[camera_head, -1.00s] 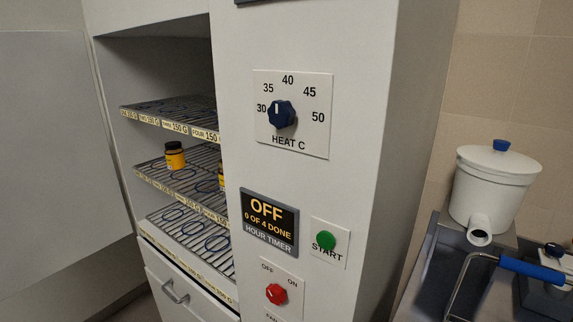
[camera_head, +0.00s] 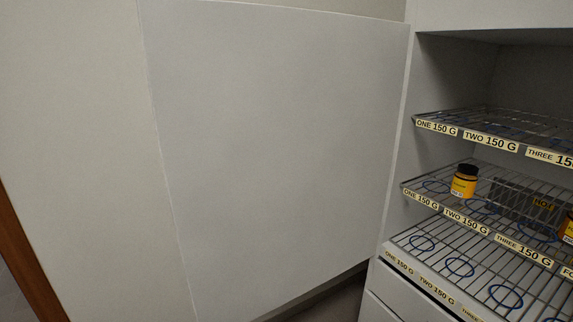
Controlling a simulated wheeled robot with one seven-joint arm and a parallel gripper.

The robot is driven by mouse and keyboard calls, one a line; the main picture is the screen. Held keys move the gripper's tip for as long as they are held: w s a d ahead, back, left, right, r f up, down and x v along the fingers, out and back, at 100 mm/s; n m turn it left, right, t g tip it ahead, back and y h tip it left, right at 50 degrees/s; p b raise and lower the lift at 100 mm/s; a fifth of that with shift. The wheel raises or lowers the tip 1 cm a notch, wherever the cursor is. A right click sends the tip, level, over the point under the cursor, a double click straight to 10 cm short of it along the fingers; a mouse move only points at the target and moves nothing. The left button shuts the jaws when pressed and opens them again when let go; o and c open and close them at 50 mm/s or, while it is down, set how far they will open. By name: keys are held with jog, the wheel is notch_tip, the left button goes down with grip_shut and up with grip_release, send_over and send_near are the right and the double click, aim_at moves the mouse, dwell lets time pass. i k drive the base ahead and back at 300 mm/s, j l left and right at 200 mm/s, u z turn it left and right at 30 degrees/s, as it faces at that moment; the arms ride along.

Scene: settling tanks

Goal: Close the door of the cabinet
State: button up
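The cabinet (camera_head: 396,171) stands at the right with its front open, showing three wire shelves. Its door appears to be the large plain light-grey panel (camera_head: 280,150) in the middle, swung out to the left of the opening, its right edge meeting the cabinet's left side. No handle shows on the panel's visible face. My gripper is not in view.
A yellow jar with a black lid (camera_head: 464,181) stands on the middle shelf, and part of another (camera_head: 567,228) shows at the right edge. Shelf fronts carry labels. Drawers (camera_head: 385,297) are below. A brown vertical edge (camera_head: 25,255) is at far left.

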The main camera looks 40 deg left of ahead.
aim_at(276, 127)
jog(key=k+j, duration=0.1)
jog(key=j, duration=1.75)
jog(key=k+j, duration=0.15)
jog(key=j, duration=0.8)
jog(key=i+j, duration=0.1)
jog(key=j, duration=0.2)
jog(key=i+j, duration=0.15)
jog(key=j, duration=0.15)
jog(key=z, duration=0.05)
